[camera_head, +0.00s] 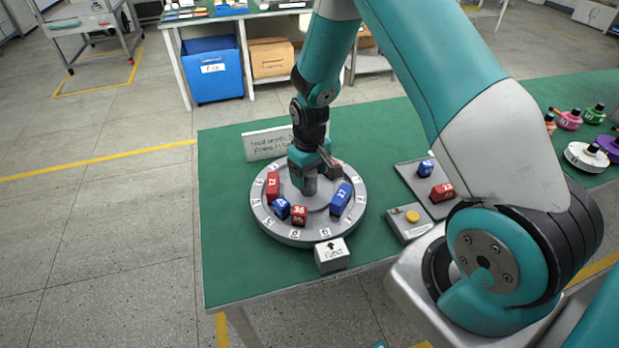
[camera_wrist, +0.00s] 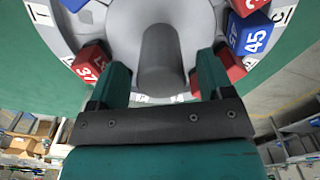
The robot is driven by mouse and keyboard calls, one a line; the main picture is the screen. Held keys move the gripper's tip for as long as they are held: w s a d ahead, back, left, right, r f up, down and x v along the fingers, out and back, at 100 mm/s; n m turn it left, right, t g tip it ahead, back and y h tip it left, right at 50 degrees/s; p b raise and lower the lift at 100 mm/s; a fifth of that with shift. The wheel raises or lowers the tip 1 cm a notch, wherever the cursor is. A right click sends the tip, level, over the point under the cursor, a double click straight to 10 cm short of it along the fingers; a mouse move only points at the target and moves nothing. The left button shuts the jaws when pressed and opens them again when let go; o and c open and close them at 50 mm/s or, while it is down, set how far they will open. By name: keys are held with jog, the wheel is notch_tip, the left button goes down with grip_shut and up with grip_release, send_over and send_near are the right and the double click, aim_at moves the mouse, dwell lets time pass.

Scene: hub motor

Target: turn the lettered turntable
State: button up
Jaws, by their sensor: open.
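The grey lettered turntable (camera_head: 283,230) lies on the green table, with letter labels around its rim. Red and blue numbered blocks stand on it, among them a red block (camera_head: 272,187), a blue block (camera_head: 341,198) and a red block (camera_head: 299,215). My gripper (camera_head: 310,180) is over the middle of the turntable, pointing down. In the wrist view the turntable's grey central post (camera_wrist: 160,62) stands between the two open fingers (camera_wrist: 160,85), with gaps on both sides. A red block (camera_wrist: 90,62) is close to the left finger. I cannot tell whether they touch.
A small block with an arrow (camera_head: 332,255) stands at the turntable's front edge. A sign (camera_head: 265,143) stands behind. To the right are a box with a yellow button (camera_head: 412,216) and a grey tray (camera_head: 411,176) with two blocks. The table's left part is clear.

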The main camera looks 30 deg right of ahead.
jog(key=shift+f, duration=1.55)
jog(key=shift+c, duration=0.3)
jog(key=c, duration=1.2)
jog(key=shift+c, duration=0.2)
